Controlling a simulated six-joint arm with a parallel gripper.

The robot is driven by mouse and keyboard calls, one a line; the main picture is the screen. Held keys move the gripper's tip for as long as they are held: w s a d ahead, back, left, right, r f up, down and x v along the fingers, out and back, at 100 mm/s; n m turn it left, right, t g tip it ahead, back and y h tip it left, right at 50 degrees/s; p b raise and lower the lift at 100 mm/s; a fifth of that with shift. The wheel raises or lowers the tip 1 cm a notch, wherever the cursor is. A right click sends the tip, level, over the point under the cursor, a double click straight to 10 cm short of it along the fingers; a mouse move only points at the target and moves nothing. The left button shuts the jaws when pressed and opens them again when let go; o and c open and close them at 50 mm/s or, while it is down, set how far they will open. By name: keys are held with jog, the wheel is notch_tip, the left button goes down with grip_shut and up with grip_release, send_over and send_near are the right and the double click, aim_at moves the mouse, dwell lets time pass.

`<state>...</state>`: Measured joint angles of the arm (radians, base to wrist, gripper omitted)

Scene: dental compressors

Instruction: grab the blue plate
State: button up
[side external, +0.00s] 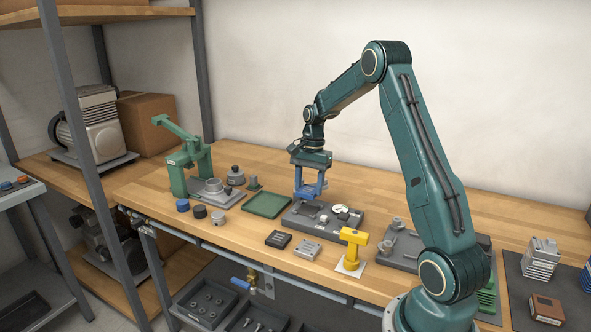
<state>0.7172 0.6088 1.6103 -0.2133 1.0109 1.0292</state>
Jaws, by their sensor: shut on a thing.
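My gripper (310,193) hangs from the wrist of my teal arm, near the middle of the bench. It points down above a dark grey fixture (350,227) and is shut on the blue plate (310,187). The blue plate shows as a short blue bar between the blue fingers. Their similar colour makes the plate's exact outline hard to tell. The fingertips are at or just above the fixture's back left part; I cannot tell whether they touch it. The fixture carries a white round dial and small grey blocks.
A green tray (266,205) and a green press (185,165) stand left. A yellow post (352,248), a black block (278,239) and a grey block (308,249) are in front. Another grey fixture (392,250) lies right, partly behind my arm. The bench (400,190) behind is clear.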

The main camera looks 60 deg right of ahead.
aim_at(309, 189)
notch_tip(309, 189, up, 14)
jog(key=shift+r, duration=0.25)
dwell(0.3)
dwell(0.6)
